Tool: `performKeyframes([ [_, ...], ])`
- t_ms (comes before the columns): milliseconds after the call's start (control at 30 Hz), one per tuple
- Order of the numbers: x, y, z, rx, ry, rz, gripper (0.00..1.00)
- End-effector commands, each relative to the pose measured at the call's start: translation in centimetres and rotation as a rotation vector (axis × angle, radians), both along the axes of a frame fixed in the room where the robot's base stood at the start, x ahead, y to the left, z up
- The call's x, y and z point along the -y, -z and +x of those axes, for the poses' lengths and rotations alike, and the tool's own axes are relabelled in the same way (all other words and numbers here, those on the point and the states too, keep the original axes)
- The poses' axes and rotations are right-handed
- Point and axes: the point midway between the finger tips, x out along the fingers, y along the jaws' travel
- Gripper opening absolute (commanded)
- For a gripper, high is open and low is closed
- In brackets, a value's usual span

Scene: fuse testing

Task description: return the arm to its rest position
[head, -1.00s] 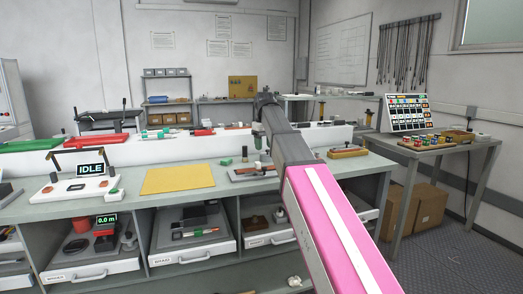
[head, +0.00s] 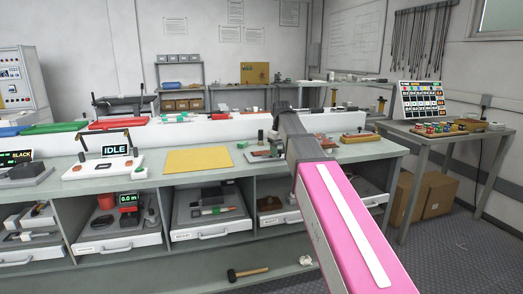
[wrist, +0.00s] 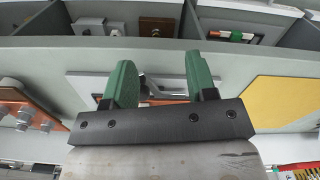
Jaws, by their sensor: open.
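My arm (head: 345,220), with a pink link and a grey end, reaches forward over the front of the workbench (head: 110,189) in the head view. My gripper (wrist: 162,82) shows in the wrist view with its two green fingers apart and nothing between them. In the head view the fingers are small and mostly hidden by the arm's end. Behind the fingers in the wrist view are the bench surface and a grey plate. A yellow mat (wrist: 285,103) lies to their right, and a brown board with metal posts (wrist: 30,115) to their left.
An IDLE display unit (head: 115,151) stands left of the yellow mat (head: 196,160). Open drawers (head: 208,222) with parts sit below the bench top. A side table (head: 450,133) with a panel is at right, cardboard boxes (head: 438,198) under it. A hammer (head: 248,272) lies low in front.

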Motion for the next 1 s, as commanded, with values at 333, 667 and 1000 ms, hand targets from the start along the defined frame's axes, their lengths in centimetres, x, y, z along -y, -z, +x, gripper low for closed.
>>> performKeyframes([
  [333,3.7,12.8,-4.7,-0.004,0.140,-0.001,0.52],
  [667,7.3,24.2,-11.3,-0.002,0.295,0.001,0.52],
  [1000,10.2,33.1,-19.4,-0.001,0.447,0.000,0.52],
])
